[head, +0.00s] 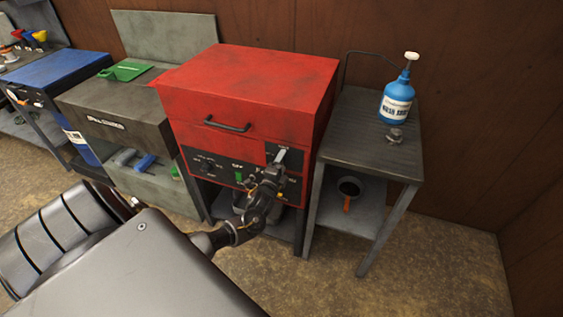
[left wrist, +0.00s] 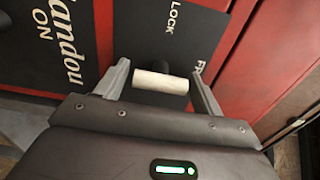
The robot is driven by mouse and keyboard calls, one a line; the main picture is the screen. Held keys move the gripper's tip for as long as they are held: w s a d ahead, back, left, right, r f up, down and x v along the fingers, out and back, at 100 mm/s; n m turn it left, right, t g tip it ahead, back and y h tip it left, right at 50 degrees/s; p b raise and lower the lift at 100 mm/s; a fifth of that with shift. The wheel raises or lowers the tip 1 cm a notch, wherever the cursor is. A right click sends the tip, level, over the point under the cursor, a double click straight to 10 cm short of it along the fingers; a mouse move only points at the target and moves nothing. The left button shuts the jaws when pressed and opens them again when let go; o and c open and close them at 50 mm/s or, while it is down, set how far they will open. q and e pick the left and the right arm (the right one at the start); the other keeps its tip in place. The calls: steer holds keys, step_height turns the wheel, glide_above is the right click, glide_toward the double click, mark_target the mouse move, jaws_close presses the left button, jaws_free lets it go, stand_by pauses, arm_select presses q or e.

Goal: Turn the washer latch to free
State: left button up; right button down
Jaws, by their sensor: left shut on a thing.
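The washer is a red cabinet (head: 245,90) with a dark handle on its front and a black control strip below. My left gripper (head: 277,168) is at the right end of that strip. In the left wrist view, the latch (left wrist: 160,82) is a short cream bar on a dark post, on a black plate marked LOCK and a partly hidden label starting FR. The bar's right end lies towards the FR label. My right gripper is not in view.
A grey side table (head: 365,135) stands right of the washer, with a blue pump bottle (head: 396,98) and a small metal part (head: 394,135) on top. A grey basin unit (head: 120,105) and a blue-topped cart (head: 55,70) stand to the left. The floor at the right is clear.

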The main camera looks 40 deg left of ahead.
arm_select(q)
steer(key=o, duration=0.9)
steer(key=v, duration=1)
steer(key=shift+s+d+b, duration=0.2)
steer(key=shift+s+b, duration=0.1)
steer(key=shift+s, duration=0.05)
